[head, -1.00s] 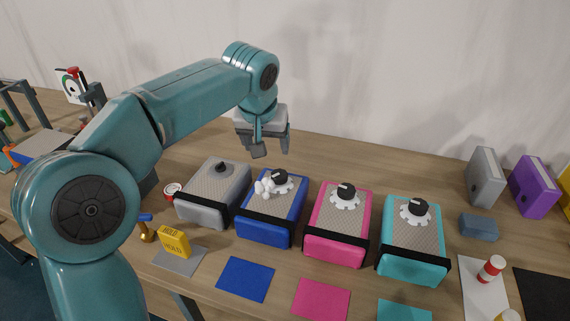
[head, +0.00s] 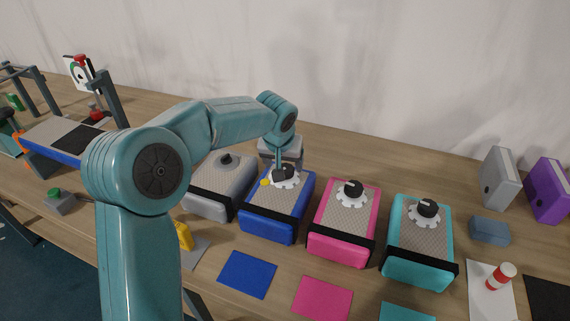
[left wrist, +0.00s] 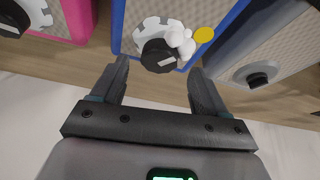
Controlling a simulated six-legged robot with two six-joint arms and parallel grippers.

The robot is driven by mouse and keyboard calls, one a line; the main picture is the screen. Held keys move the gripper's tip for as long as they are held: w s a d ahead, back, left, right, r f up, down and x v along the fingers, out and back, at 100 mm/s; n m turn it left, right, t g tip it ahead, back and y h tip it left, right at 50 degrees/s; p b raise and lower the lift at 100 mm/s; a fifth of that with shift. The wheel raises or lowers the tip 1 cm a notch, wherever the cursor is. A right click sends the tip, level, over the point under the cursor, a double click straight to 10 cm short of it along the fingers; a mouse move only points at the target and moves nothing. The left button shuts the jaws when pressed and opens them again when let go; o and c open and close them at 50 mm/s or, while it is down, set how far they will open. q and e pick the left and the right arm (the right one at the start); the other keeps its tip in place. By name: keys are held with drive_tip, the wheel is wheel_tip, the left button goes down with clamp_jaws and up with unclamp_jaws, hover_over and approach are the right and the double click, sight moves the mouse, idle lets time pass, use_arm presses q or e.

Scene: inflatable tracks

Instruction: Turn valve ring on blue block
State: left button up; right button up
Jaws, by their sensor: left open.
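The blue block (head: 267,226) stands second from the left in a row of blocks. On its top is a white notched valve ring (head: 293,183) with a black knob, partly hidden by my left gripper (head: 281,173). In the left wrist view, the ring (left wrist: 152,24) and black knob (left wrist: 157,56) lie just beyond my open fingertips (left wrist: 157,65), roughly centred between them. White rounded lumps (left wrist: 181,42) and a yellow disc (left wrist: 204,35) sit beside the knob. I cannot tell whether the fingers touch the ring. My right gripper is not in view.
A grey block (head: 216,196) stands left of the blue one; pink (head: 338,248) and teal (head: 417,270) blocks stand right. Blue (head: 247,275) and pink (head: 322,298) mats lie in front. Grey (head: 497,178) and purple (head: 546,190) binders stand at the far right.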

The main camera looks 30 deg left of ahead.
sight(285, 168)
use_arm(q)
drive_tip(key=x, duration=0.2)
drive_tip(key=shift+w+f, duration=0.25)
drive_tip(key=shift+w, duration=0.05)
drive_tip(key=shift+a+f, duration=0.1)
drive_tip(key=shift+f, duration=0.05)
drive_tip(key=shift+s, duration=0.15)
drive_tip(key=c, duration=1)
